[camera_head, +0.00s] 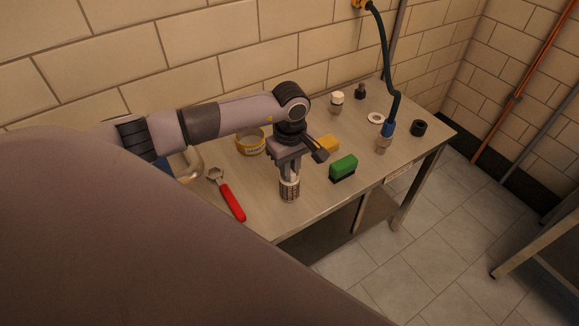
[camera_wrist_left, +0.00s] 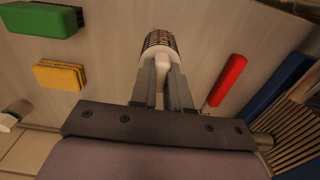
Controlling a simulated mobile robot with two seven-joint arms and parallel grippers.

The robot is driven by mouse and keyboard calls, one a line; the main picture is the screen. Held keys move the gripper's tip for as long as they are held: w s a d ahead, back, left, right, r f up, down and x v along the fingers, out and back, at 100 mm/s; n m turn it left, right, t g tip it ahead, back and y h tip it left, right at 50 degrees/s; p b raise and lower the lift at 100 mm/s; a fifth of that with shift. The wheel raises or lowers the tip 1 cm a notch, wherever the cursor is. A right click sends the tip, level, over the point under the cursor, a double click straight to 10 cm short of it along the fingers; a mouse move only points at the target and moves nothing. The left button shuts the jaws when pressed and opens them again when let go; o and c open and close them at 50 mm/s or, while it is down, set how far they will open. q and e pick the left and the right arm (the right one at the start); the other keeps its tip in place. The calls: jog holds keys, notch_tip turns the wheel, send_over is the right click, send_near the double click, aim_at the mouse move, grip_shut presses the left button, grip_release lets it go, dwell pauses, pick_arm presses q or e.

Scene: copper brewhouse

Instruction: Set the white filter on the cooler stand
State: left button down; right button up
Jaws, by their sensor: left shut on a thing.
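My left gripper (camera_head: 289,172) reaches over the front part of the workbench and points down. It is shut on the white filter (camera_head: 289,189), which has a pale stem and a ribbed, cage-like lower end. In the left wrist view the fingers (camera_wrist_left: 165,88) grip the stem of the filter (camera_wrist_left: 160,47), with the cage end beyond the fingertips. I cannot tell whether its lower end touches the bench. I cannot make out for sure which thing is the cooler stand. My right gripper is not in view.
Near the gripper lie a green brush (camera_head: 343,166), yellow sponge (camera_head: 328,143), red-handled wrench (camera_head: 231,199) and yellow tape roll (camera_head: 251,143). Further right are a white-topped fitting (camera_head: 337,100), pale ring (camera_head: 376,118), blue-collared hose end (camera_head: 387,132) and black cylinder (camera_head: 419,128).

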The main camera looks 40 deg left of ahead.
pick_arm(q)
jog(key=shift+f, duration=0.2)
jog(key=c, duration=1.1)
grip_release()
jog(key=shift+r, duration=0.1)
notch_tip(320, 180, up, 12)
jog(key=shift+r, duration=0.15)
